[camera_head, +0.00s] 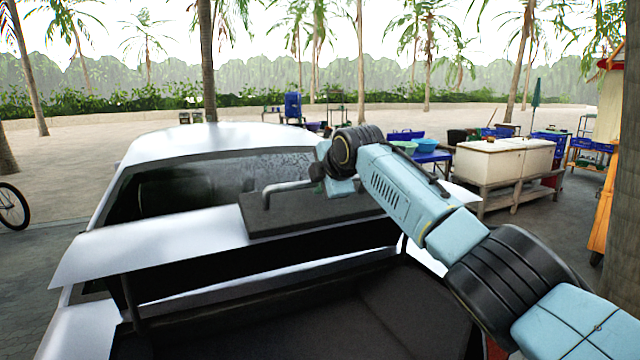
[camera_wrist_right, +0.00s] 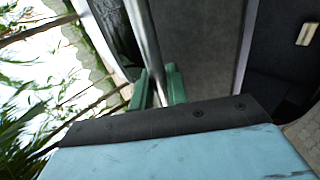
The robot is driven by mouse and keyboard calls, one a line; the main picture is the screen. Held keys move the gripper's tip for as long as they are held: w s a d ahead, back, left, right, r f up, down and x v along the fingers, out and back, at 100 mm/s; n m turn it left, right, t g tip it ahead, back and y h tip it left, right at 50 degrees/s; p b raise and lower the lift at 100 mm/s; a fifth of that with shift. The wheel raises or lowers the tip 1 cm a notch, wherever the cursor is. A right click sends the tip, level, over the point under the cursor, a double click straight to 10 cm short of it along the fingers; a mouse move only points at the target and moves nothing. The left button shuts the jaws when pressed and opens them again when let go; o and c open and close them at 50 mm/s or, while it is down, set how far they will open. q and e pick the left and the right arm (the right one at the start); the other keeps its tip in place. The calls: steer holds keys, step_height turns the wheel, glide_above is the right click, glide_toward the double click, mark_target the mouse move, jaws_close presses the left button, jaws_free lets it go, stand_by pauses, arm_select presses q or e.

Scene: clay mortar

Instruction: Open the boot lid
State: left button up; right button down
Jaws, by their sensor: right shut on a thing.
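The boot lid (camera_head: 150,245) of a white car is raised above the dark boot opening (camera_head: 310,320), with a gap below its edge. A dark panel (camera_head: 310,213) is on the lid's upper side, with a bent metal bar handle (camera_head: 285,187) above it. My right gripper (camera_head: 322,178) is at the handle's right part, largely hidden by its own wrist. In the right wrist view its green fingers (camera_wrist_right: 158,88) are shut on the metal bar (camera_wrist_right: 143,35), one on each side. My left gripper is not in view.
The car's rear window (camera_head: 220,180) and roof (camera_head: 215,138) lie beyond the lid. A thin support (camera_head: 130,300) stands under the lid's left part. A white counter (camera_head: 503,160) and blue tables (camera_head: 432,156) stand at the right, away from the car. Open sandy ground lies behind.

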steer(key=c, duration=1.4)
jaws_free()
steer(key=shift+f, duration=0.25)
steer(key=shift+c, duration=0.2)
steer(key=shift+w+a, duration=0.1)
steer(key=shift+r, duration=0.15)
steer(key=shift+b+v, duration=0.8)
steer(key=shift+v, duration=0.15)
steer(key=b+v, duration=0.3)
steer(key=v, duration=0.8)
steer(key=shift+s+b, duration=0.25)
steer(key=shift+b, duration=0.15)
steer(key=shift+r, duration=0.1)
